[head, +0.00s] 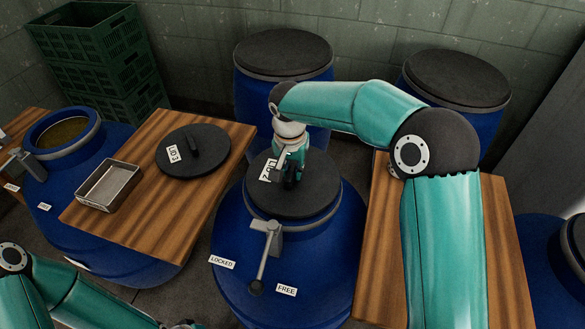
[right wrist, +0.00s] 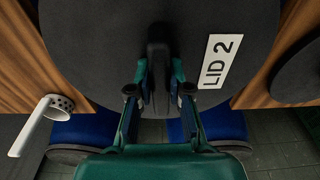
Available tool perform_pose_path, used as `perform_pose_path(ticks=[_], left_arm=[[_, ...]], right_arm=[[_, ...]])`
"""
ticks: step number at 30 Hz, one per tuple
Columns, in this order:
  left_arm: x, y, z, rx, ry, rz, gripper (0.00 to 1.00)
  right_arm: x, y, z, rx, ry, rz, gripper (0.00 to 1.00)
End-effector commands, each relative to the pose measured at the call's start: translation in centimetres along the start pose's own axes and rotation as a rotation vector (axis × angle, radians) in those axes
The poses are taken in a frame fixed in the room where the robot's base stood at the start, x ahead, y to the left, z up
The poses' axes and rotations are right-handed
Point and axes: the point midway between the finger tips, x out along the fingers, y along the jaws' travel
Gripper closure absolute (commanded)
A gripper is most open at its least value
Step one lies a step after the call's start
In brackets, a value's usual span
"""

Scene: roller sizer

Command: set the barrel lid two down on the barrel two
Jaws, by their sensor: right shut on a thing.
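Barrel lid two (head: 315,199) is a dark round disc with an upright handle and a white "LID 2" label. In the head view it lies over the mouth of the blue barrel two (head: 330,255), looking level and close to the rim; I cannot tell whether it touches all round. My right gripper (head: 291,176) is above the lid, shut on its handle (right wrist: 158,62), as the right wrist view shows. The barrel's grey lever (head: 266,255) points down toward the "FREE" label. My left arm shows at the lower left; its gripper is out of view.
On the left wooden table (head: 200,205) lie lid three (head: 210,150) and a metal tray (head: 108,187). An open blue barrel (head: 62,135) stands further left. Two lidded barrels stand behind. A white perforated object (right wrist: 40,125) sits on the other table (head: 380,260). Green crates (head: 100,60) stand back left.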

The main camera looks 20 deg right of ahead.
Motion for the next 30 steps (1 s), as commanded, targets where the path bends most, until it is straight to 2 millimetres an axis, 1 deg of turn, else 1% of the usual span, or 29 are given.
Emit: perform_pose_path(ticks=[10, 13, 14, 18, 26, 30], left_arm=[[1.0, -0.4, 0.0, 0.000, 0.000, 0.000, 0.60], [1.1, -0.4, 0.0, 0.000, 0.000, 0.000, 0.60], [1.0, -0.4, 0.0, 0.000, 0.000, 0.000, 0.60], [1.0, -0.4, 0.0, 0.000, 0.000, 0.000, 0.60], [1.0, -0.4, 0.0, 0.000, 0.000, 0.000, 0.60], [0.6, -0.2, 0.0, 0.000, 0.000, 0.000, 0.60]], right_arm=[[1.1, 0.0, 0.1, 0.000, 0.001, -0.001, 1.00], [1.1, 0.0, 0.1, 0.000, 0.001, -0.001, 1.00], [1.2, 0.0, 0.1, 0.000, 0.000, 0.000, 0.80], [1.1, 0.0, 0.1, 0.000, 0.000, 0.000, 0.57], [1.1, -0.1, 0.2, -0.001, 0.000, 0.000, 0.57], [0.6, -0.1, 0.1, -0.001, 0.000, 0.000, 0.57]])
